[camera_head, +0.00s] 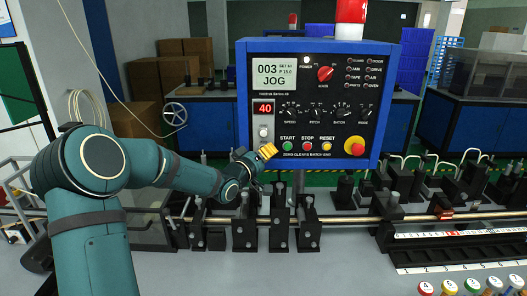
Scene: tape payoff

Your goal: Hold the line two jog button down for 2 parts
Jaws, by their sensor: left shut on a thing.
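The blue control panel (309,105) faces me, its display (276,75) reading "003" and "JOG". A small pale button (263,132) sits below the red "40" readout; I cannot read its label. Green START (288,146), red STOP (307,146) and yellow RESET (327,146) buttons line the lower edge. My left gripper (257,158) is at the panel's lower left corner, shut on a yellow block (267,151), just below the pale button. The block covers part of the panel's lower edge. I cannot tell whether it touches the panel. My right gripper is out of view.
A red mushroom button (356,147) on a yellow base is at the panel's lower right. Black clamps and rods (280,225) run along the machine below. Several numbered discs (449,286) stand at the bottom right. Cardboard boxes (140,108) are behind my left arm.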

